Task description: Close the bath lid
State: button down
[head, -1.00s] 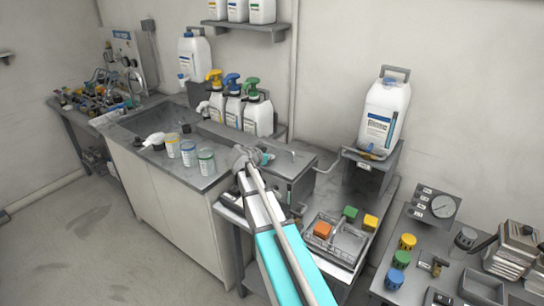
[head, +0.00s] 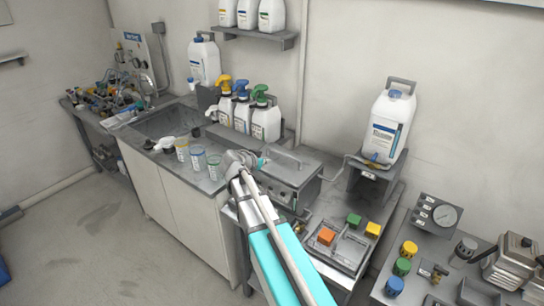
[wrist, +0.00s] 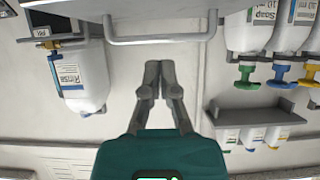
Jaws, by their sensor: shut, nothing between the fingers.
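The lid's handle (wrist: 160,41) spans just beyond the fingertips, with a visible gap.
Cups (head: 198,158) stand near the counter's front edge. A large Rinse bottle (head: 388,125) sits on a raised stand to the right. A tray (head: 352,250) with coloured blocks lies in front.

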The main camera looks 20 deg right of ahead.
jog(key=shift+f+v, duration=0.15)
jog(key=shift+v, duration=0.5)
jog(key=shift+f+v, duration=0.15)
jog(key=shift+v, duration=0.55)
jog(key=shift+s+a, duration=0.1)
jog(key=s+a+f+n+g+y, duration=0.2)
jog(key=s+a+f+n+y, duration=0.1)
jog(key=s, duration=0.4)
jog(key=s+a+f+n+g+y, duration=0.2)
jog(key=s+a+f+n+y, duration=0.1)
jog(key=s+a+n+y, duration=0.1)
jog(key=s+a+f+n+g+y, duration=0.2)
jog(key=s+a+f+n+y, duration=0.1)
jog(key=s+a, duration=0.4)
jog(key=shift+s+f+n+y, duration=0.4)
jog(key=shift+s+f+n, duration=0.1)
jog(key=shift+s+n, duration=0.75)
jog(key=shift+s+a, duration=0.1)
